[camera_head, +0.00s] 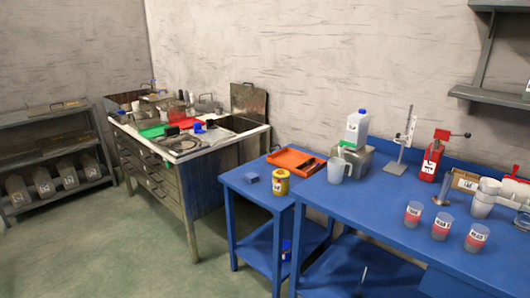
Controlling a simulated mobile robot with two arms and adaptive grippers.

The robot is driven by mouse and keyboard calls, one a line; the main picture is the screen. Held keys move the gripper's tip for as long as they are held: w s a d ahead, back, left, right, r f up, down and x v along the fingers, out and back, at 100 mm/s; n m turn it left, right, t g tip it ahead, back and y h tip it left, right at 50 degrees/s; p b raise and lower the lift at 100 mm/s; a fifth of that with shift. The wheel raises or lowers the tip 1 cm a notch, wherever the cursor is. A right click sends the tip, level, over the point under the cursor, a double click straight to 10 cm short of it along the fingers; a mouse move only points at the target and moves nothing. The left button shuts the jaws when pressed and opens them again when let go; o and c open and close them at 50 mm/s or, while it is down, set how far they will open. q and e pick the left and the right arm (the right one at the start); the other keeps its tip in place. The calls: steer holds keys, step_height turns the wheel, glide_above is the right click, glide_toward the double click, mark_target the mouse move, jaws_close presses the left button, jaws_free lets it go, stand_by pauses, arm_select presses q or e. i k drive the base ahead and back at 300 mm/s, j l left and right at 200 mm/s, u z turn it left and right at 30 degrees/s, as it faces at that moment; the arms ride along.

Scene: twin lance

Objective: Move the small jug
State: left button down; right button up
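A small pale grey jug (336,171) with a handle stands upright on the blue workbench (379,214), near its left end. It is just in front of a white bottle (355,130) with a blue cap, which stands on a grey metal block (367,162). Neither of my grippers is in the head view, so nothing is seen touching the jug.
Several labelled cups (441,226) stand at the bench's right. A cluttered metal cabinet (150,181) stands left; open floor lies in front.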

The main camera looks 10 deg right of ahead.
mark_target(336, 166)
steer(key=i+j+u, duration=0.15)
steer(key=i, duration=0.7)
